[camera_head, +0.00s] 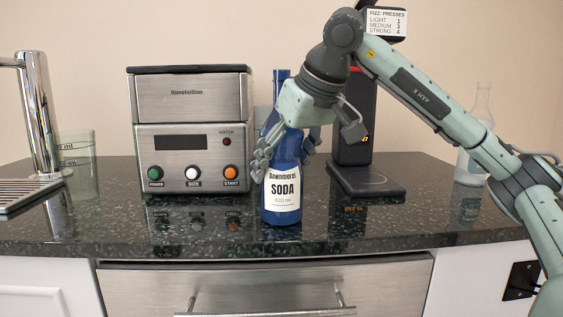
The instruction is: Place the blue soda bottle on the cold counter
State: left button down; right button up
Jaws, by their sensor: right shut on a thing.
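The blue soda bottle (282,205) stands upright on the dark speckled counter (225,240), close to the counter's front edge. Its white label reads "Dawnmere SODA". My right gripper (284,150) comes down from above and behind and is shut on the bottle around its upper body. The bottle's neck rises above the gripper. The bottle's base looks to be at the counter surface; I cannot tell whether it bears its weight there. My left gripper is not in view.
A steel machine (190,128) with power, size and start buttons stands left of the bottle. A black press (368,180) stands behind right. A clear bottle (474,150) is at far right, a clear measuring cup (76,150) and a tap (38,110) at left. A steel drawer (265,285) is below.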

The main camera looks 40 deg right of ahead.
aim_at(294, 133)
jog(key=o, duration=1.4)
jog(key=shift+f, duration=0.1)
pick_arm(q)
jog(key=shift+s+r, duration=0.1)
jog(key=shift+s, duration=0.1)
pick_arm(e)
jog(key=o, duration=0.5)
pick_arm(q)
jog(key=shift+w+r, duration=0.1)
pick_arm(e)
jog(key=shift+s+r, duration=0.1)
jog(key=shift+r, duration=0.25)
jog(key=p+v, duration=0.1)
jog(key=v, duration=0.7)
jog(key=shift+s+r, duration=0.1)
jog(key=shift+r, duration=0.2)
jog(key=shift+p+v, duration=0.65)
jog(key=shift+v, duration=0.5)
jog(key=shift+s+r, duration=0.25)
jog(key=shift+r, duration=0.05)
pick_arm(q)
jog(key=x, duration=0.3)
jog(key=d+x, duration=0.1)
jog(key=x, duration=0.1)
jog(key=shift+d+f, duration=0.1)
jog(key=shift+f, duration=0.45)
